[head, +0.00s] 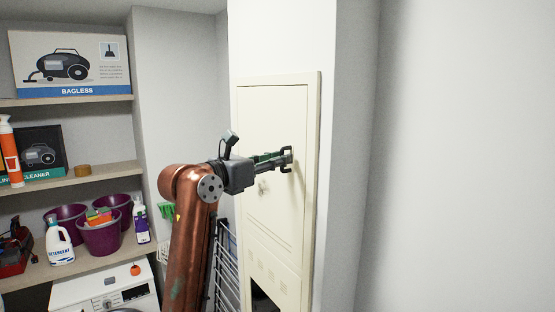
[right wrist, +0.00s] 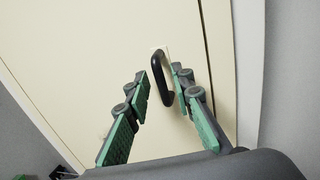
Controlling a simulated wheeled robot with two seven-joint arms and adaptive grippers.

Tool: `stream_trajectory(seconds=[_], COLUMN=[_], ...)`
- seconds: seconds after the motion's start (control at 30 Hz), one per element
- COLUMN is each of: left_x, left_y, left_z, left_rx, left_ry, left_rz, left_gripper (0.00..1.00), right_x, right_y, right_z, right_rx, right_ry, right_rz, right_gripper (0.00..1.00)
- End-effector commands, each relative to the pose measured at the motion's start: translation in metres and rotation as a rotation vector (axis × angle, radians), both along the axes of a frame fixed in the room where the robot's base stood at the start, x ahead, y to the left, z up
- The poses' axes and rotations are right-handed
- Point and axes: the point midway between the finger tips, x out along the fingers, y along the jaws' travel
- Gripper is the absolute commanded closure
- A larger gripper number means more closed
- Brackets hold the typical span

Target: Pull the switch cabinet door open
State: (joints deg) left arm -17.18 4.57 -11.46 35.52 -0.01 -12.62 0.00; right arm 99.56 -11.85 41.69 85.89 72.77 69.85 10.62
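The switch cabinet door (head: 262,205) is a cream panel set in a cream frame on the wall, and it looks closed. A black bow handle (right wrist: 158,72) is near the door's right edge; it also shows in the head view (head: 286,171). My right gripper (head: 282,158) is at the handle. In the right wrist view its green-padded fingers (right wrist: 160,82) are apart, with the handle between their tips, closer to the right finger. I cannot tell whether a finger touches it. My left gripper is not in view.
A small knob or lock (head: 262,187) is on the door's face. Shelves (head: 75,180) with boxes, purple buckets and bottles are at the left, above a white washing machine (head: 105,290). A drying rack (head: 226,270) stands below the cabinet's left side. A bare wall (head: 460,160) fills the right.

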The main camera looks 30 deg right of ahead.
Motion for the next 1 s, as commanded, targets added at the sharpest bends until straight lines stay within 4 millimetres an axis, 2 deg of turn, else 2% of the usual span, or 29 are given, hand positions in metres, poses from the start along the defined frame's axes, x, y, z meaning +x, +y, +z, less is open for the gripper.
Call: stream_trajectory(seconds=[0.3, 1.0], left_x=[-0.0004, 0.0], left_y=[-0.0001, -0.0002], left_z=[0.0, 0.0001], left_rx=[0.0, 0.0], left_ry=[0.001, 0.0], left_rz=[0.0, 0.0], left_gripper=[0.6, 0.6], right_x=[0.0001, -0.0027], right_y=[0.0001, -0.0004], right_z=[0.0001, 0.0005], right_rx=[0.0, -0.001], right_ry=[0.0, 0.0], right_rz=[0.0, -0.008], right_gripper=[1.0, 1.0])
